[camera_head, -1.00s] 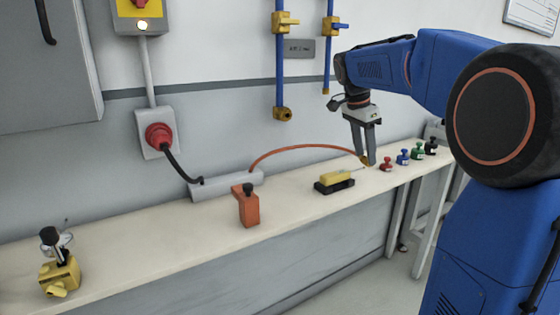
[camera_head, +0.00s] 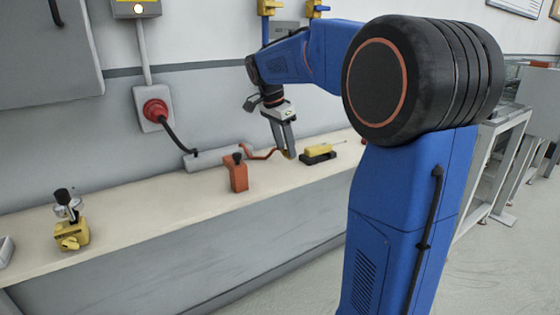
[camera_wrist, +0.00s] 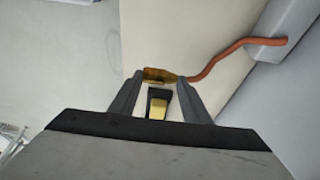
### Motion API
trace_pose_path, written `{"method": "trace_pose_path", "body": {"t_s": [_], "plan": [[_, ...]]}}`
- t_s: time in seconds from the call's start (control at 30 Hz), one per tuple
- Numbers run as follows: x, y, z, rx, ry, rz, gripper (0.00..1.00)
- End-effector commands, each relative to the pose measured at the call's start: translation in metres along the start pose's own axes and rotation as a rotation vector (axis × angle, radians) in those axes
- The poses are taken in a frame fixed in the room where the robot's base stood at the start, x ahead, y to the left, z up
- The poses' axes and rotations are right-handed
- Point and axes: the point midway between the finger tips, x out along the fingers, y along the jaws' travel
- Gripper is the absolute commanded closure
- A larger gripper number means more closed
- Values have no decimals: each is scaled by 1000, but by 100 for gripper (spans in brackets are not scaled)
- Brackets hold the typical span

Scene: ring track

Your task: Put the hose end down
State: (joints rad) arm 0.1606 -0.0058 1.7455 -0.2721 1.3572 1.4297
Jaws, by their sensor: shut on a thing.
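The hose end (camera_wrist: 160,75) is a brass-yellow fitting on an orange hose (camera_wrist: 215,62). My gripper (camera_head: 289,153) is shut on the hose end, low over the pale bench top (camera_head: 150,200). In the wrist view the fitting lies across the tips of my gripper (camera_wrist: 158,84). The hose runs from there to a long grey box (camera_head: 206,158) against the wall. In the head view the hose (camera_head: 262,156) sags in a bend behind the orange block. I cannot tell whether the fitting touches the bench.
A yellow block on a black base (camera_head: 318,153) stands just right of my gripper. An orange block with a black knob (camera_head: 237,173) stands to the left. A yellow clamp-like device (camera_head: 70,230) stands far left. The bench between that device and the orange block is clear.

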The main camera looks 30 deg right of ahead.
Motion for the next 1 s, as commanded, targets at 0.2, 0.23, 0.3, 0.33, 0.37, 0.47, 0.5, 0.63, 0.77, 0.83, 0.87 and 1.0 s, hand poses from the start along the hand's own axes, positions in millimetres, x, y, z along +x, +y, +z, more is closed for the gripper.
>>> {"method": "trace_pose_path", "body": {"t_s": [0.2,0.23,0.3,0.33,0.37,0.47,0.5,0.63,0.77,0.83,0.87,1.0], "plan": [[13,0,4,0,0,0,79],[16,0,4,0,0,1,79],[24,0,7,0,0,1,79],[28,0,8,0,0,1,79],[32,0,9,0,0,2,79],[42,0,12,0,0,0,79],[44,0,12,0,0,0,79],[44,0,12,1,0,-1,79],[44,0,12,0,0,-1,79],[46,0,13,0,0,-1,79],[47,0,13,0,0,-1,79],[46,0,13,0,0,-1,38]]}}
